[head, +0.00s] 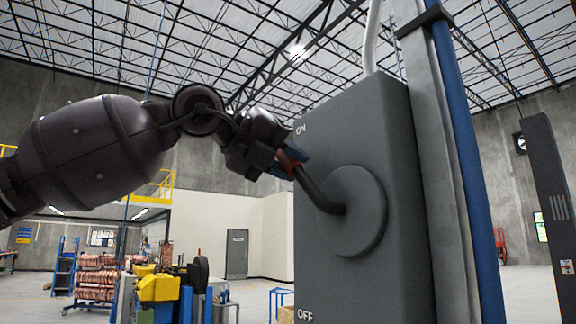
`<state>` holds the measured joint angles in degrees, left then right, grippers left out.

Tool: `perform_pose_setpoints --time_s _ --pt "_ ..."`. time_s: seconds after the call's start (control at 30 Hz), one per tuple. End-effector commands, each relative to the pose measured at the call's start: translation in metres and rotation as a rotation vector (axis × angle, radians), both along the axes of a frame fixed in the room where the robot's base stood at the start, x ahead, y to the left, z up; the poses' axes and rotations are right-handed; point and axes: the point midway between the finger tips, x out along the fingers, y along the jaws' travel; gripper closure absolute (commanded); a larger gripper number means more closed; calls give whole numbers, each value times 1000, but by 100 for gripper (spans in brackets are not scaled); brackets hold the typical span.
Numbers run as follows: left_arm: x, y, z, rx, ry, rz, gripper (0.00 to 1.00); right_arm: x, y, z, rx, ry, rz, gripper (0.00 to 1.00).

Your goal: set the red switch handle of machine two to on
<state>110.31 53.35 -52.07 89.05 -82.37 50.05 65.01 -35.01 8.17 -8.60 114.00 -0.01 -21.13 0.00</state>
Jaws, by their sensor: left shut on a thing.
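A grey switch box (385,130) stands at the centre right, with "ON" at its upper left and "OFF" at its lower left. A round disc (362,212) on its face carries a dark bent lever that rises up and left to the red switch handle (291,155). The lever tilts toward the ON side. My left gripper (288,161) comes in from the left and is shut on the red handle at the lever's end, hiding most of it. My right gripper is not in view.
A grey post (437,130) and a blue pipe (464,170) run upright beside the box. A dark column (549,200) stands at the far right. Racks with copper coils (97,277) and yellow-and-blue machinery (158,288) stand on the floor at the lower left.

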Motion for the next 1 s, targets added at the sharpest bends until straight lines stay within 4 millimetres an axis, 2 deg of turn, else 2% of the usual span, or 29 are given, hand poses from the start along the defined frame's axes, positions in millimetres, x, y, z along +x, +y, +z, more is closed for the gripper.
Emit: perform_pose_setpoints --time_s 0.27,0.3,0.43,0.47,0.77,1.0 --pt "-1 -1 1 7 -11 -3 100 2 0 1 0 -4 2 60" --pt "-1 -1 1 7 -11 -3 70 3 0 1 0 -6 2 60" --pt "-1 -1 1 5 -9 -2 50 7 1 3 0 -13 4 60" --pt "-1 -1 1 5 -9 -2 47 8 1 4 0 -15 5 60" --pt "-1 1 1 3 -5 -1 47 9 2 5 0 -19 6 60" --pt "-15 25 7 1 -7 1 47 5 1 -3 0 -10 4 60"
